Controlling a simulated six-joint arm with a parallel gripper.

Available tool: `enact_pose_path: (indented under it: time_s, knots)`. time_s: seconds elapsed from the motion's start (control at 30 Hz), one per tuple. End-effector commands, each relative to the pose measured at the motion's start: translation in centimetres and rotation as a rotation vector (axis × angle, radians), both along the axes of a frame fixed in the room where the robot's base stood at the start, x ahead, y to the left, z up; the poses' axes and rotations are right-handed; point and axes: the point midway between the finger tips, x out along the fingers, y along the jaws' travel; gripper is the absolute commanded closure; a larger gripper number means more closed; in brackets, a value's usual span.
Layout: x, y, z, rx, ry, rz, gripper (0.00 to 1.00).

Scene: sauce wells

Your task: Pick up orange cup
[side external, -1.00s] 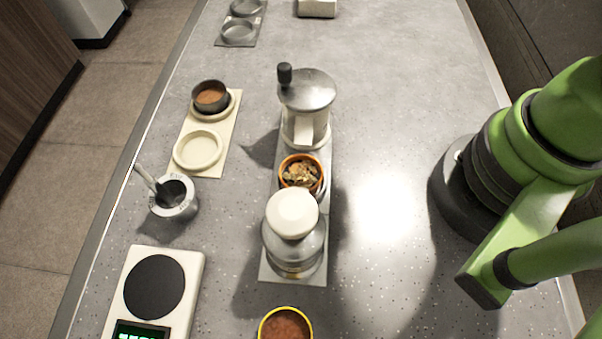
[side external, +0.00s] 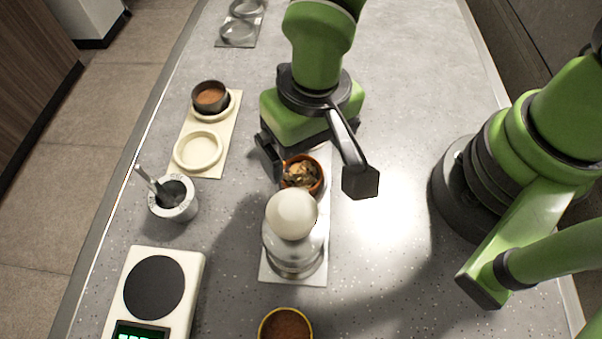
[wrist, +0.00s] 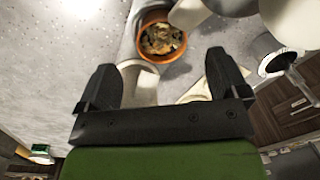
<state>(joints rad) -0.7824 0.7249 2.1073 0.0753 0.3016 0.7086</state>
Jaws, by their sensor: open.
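In the wrist view the cup (wrist: 161,41) shows at the top, beyond and between my fingertips. My gripper (side external: 314,168) is open and empty, above the strip, with one finger to the left of the cup and the other to its right. I cannot tell the exact height. The fingers also show in the wrist view (wrist: 162,75).
A dark cup (side external: 210,97) sits on a cream two-ring holder (side external: 199,151) at left. A mortar (side external: 174,198), a scale (side external: 155,288) and a yellow-rimmed cup (side external: 286,326) stand nearer. My arm hides the cranked grinder. The counter to the right is mostly clear.

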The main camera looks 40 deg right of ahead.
Motion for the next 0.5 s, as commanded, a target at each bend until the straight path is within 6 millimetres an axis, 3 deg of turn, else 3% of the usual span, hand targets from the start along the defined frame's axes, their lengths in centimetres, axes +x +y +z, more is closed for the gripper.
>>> enact_pose_path:
  time_s: [0.5]
  knots:
    - [0.4,0.5,-5.5,-0.002,0.0,0.0,0.07]
